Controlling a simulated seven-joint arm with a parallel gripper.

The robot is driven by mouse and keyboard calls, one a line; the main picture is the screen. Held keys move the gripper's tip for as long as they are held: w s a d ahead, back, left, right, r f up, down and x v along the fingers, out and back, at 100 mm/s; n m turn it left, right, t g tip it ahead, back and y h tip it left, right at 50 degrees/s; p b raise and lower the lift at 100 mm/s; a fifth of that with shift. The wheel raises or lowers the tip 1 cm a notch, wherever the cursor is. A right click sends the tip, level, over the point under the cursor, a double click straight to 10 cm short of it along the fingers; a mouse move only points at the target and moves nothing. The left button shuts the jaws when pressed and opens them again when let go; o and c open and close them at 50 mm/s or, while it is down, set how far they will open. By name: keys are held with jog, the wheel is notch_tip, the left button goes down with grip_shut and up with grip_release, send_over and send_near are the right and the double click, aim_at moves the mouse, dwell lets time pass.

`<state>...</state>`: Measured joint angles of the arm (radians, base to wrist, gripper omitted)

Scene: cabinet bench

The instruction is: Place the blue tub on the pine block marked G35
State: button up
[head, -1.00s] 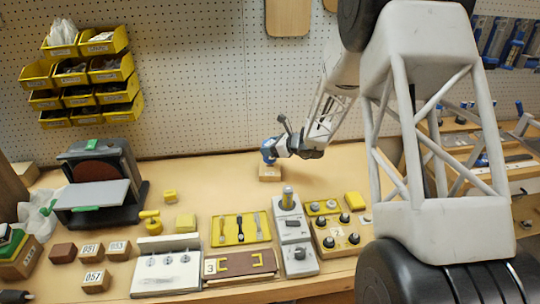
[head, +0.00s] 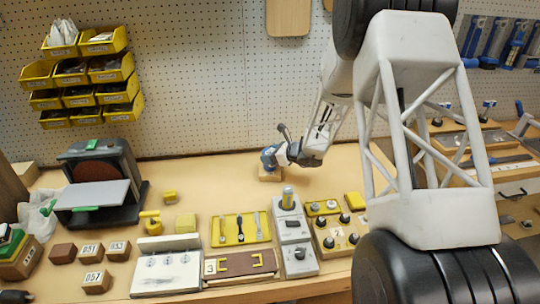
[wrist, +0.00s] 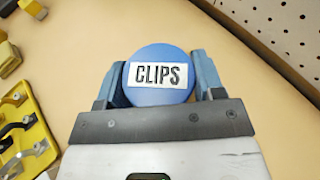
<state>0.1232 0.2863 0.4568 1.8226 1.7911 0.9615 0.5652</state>
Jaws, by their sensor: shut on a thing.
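The blue tub (wrist: 160,75) shows its round top with a white label reading CLIPS in the wrist view. My gripper (wrist: 160,85) is shut on it, with a blue-grey finger against each side. In the head view my gripper (head: 268,158) is at the back middle of the bench, just above a small pine block (head: 270,175). The tub and fingers blend together there, and I cannot tell whether the tub touches the block. The mark on this block is too small to read. In the wrist view the block is hidden beneath the tub and gripper.
Blocks marked 051 (head: 90,251), 053 (head: 117,250) and 057 (head: 96,281) sit at the front left. A yellow tool tray (head: 240,230) and a grey switch box (head: 291,228) stand in front of my gripper. The bench around the block is clear; a pegboard (head: 210,90) rises behind.

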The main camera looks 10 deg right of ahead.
jog(key=o, duration=1)
jog(key=shift+f, duration=0.1)
jog(key=v, duration=1.2)
